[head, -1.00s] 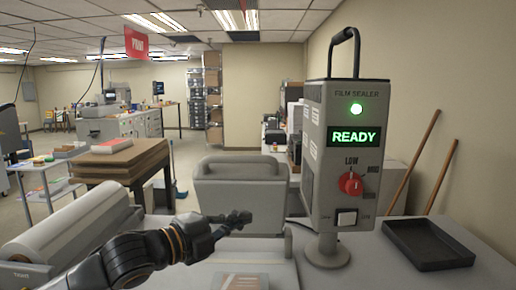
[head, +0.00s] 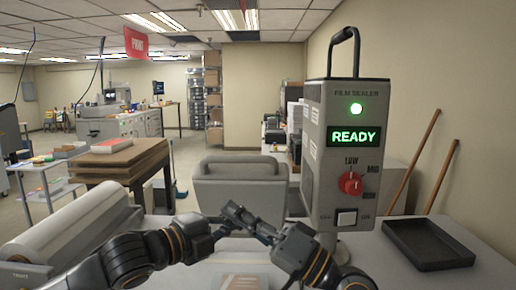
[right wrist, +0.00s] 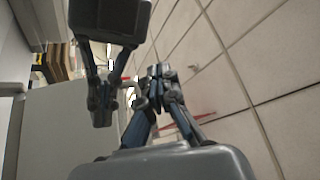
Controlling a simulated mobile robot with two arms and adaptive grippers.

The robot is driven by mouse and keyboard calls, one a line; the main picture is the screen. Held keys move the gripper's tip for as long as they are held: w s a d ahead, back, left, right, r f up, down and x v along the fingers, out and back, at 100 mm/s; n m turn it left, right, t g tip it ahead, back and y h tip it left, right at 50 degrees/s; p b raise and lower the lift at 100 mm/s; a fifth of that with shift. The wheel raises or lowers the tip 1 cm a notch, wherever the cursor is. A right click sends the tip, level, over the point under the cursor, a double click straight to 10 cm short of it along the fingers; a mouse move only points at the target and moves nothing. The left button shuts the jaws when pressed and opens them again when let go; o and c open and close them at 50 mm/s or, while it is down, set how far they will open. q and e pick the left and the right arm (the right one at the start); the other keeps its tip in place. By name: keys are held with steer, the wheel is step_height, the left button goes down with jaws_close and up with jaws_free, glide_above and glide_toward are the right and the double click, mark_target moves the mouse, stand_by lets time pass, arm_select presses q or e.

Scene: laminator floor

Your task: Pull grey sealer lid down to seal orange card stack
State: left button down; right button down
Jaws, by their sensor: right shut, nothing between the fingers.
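The grey sealer lid (head: 240,188) stands raised behind the worktable, its top bar upright. The orange card stack (head: 240,281) lies low at the front under a clear sheet, partly cut off by the frame edge. My right gripper (head: 232,211) is shut and empty, in front of the lid; contact cannot be told. It also shows in the right wrist view (right wrist: 160,72). My left gripper (head: 219,224) is close beside it, overlapping it in the head view; whether its fingers are open is unclear. Both arms hide part of the lid's base.
The film sealer control box (head: 345,150) stands right of the lid, its display reading READY. A black tray (head: 428,243) lies on the table at right. A film roll (head: 75,225) lies at left. The table (head: 400,277) is bare in front of the tray.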

steer(key=w+a+r+n+g+h, duration=0.1)
steer(key=w+a+r+h, duration=0.1)
steer(key=w+a+h, duration=0.3)
steer(key=w+a+r+n+h, duration=0.1)
steer(key=w+a+r+h, duration=0.1)
steer(key=w+h, duration=0.3)
steer(key=w+d+r+m+t+h, duration=0.3)
steer(key=w+d+r+m+h, duration=0.1)
steer(key=d+r+h, duration=0.65)
steer(key=x, duration=0.9)
steer(key=shift+a+f, duration=0.1)
steer(key=shift+a, duration=0.15)
steer(key=shift+s+f, duration=0.55)
steer(key=shift+s, duration=0.3)
steer(key=shift+s+f, duration=0.55)
steer(key=shift+s, duration=0.25)
steer(key=shift+s, duration=0.1)
